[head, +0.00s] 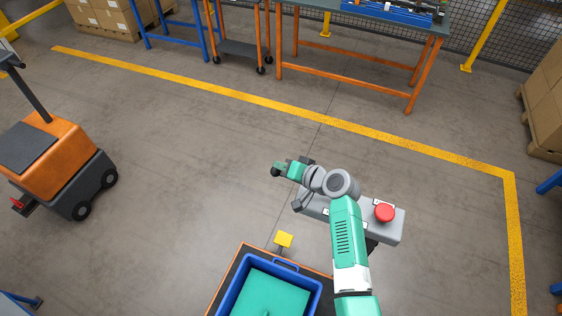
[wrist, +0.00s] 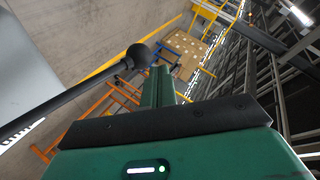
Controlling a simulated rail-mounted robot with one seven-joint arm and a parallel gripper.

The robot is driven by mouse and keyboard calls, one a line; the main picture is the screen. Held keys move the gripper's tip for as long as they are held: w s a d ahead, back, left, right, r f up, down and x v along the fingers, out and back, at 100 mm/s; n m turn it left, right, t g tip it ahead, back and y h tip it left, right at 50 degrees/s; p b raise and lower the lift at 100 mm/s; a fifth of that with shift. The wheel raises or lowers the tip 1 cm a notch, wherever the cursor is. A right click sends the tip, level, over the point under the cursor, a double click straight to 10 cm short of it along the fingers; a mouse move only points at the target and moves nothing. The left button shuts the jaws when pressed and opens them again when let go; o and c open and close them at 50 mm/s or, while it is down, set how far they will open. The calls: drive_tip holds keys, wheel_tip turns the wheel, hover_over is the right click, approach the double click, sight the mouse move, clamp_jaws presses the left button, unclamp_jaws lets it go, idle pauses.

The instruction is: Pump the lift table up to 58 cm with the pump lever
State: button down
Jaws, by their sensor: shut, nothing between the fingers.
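The lift table (head: 263,254), dark with an orange rim, stands at the bottom of the head view and is partly cut off. A blue crate (head: 234,293) with teal contents sits on it. The pump lever shows in the wrist view as a black rod with a round knob (wrist: 138,56), reaching in from the left. A dark round knob (head: 276,171) also shows in the head view beside my gripper (head: 293,170). My gripper is shut and empty; its teal fingers (wrist: 158,88) are just right of the knob in the wrist view. I cannot tell whether they touch it. No height reading is visible.
A grey box with a red button (head: 384,212) is beside my arm. A small yellow block (head: 284,239) stands at the table's far edge. An orange cart (head: 58,155) is at the left. The floor between is clear.

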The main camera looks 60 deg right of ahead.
drive_tip(key=shift+w+f+b, duration=0.2)
drive_tip(key=shift+f+b, duration=0.25)
drive_tip(key=shift+f, duration=0.05)
drive_tip(key=shift+w+f+b, duration=0.15)
drive_tip(key=shift+f+b, duration=0.3)
idle(0.7)
drive_tip(key=shift+r, duration=0.1)
idle(0.4)
drive_tip(key=shift+s+r+p, duration=0.4)
drive_tip(key=shift+r+p, duration=0.55)
drive_tip(key=shift+r, duration=0.15)
drive_tip(key=shift+s+r+p, duration=0.45)
drive_tip(key=shift+r+p, duration=0.55)
drive_tip(key=shift+r, duration=0.1)
drive_tip(key=shift+s+r+p, duration=0.4)
drive_tip(key=shift+r+p, duration=0.55)
drive_tip(key=shift+r, duration=0.15)
drive_tip(key=r+p, duration=0.1)
drive_tip(key=s+r+p, duration=0.1)
drive_tip(key=r, duration=0.1)
drive_tip(key=r+p, duration=0.1)
drive_tip(key=p, duration=0.1)
drive_tip(key=shift+s+d+r, duration=0.1)
drive_tip(key=shift+s+r, duration=0.25)
